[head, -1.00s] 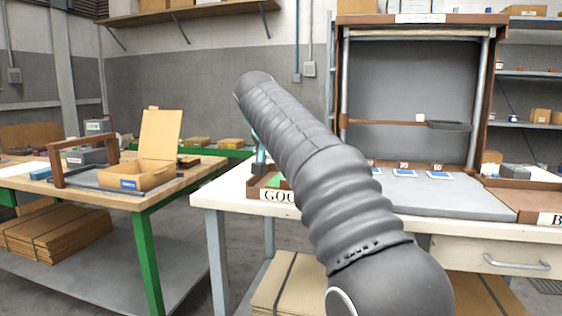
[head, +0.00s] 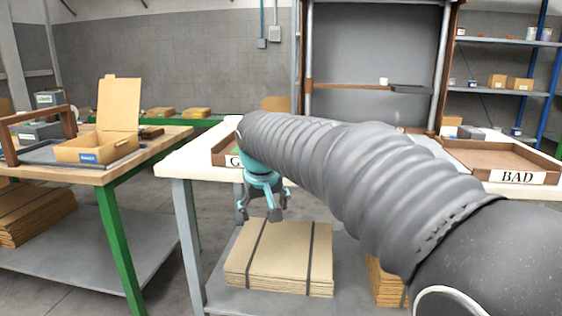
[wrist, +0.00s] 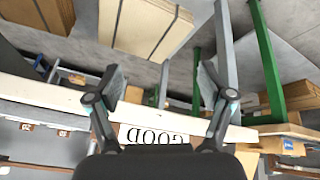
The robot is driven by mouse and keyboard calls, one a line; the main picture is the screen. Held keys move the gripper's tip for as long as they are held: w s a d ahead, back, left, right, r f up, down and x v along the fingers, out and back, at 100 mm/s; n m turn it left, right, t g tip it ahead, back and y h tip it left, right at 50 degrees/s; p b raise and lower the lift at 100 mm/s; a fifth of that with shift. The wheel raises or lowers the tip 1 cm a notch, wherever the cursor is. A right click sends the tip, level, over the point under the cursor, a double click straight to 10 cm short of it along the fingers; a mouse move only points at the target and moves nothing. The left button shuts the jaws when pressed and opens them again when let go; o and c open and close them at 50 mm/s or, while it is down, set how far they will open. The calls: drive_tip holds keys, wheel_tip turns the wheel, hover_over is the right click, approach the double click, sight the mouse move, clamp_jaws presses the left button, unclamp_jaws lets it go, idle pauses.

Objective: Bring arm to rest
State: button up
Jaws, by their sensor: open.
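My gripper (head: 262,208) hangs below my grey-sleeved arm in the head view, in front of the white workbench's front edge and above the strapped cardboard stack on the lower shelf. Its fingers are apart with nothing between them. In the wrist view my gripper (wrist: 160,88) also shows open and empty, with the bench edge and the GOOD label (wrist: 155,134) behind it. The arm covers much of the bench top in the head view.
The white workbench (head: 187,165) carries the GOOD tray (head: 222,150) at left and the BAD tray (head: 510,160) at right. A cardboard stack (head: 280,262) lies below. A green-legged table (head: 118,240) with an open carton (head: 100,148) stands left, across a floor gap.

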drive_tip(key=s+d+f+m, duration=0.1)
drive_tip(key=s+d+f, duration=0.2)
drive_tip(key=s+d, duration=0.3)
drive_tip(key=s+d+f+m, duration=0.1)
drive_tip(key=s+d+f, duration=0.2)
drive_tip(key=s+d, duration=0.4)
drive_tip(key=s+d+f+m, duration=0.1)
drive_tip(key=s+d+f, duration=0.3)
drive_tip(key=s, duration=1.2)
drive_tip(key=shift+d+m, duration=0.4)
drive_tip(key=shift+d, duration=0.85)
drive_tip(key=shift+f, duration=0.1)
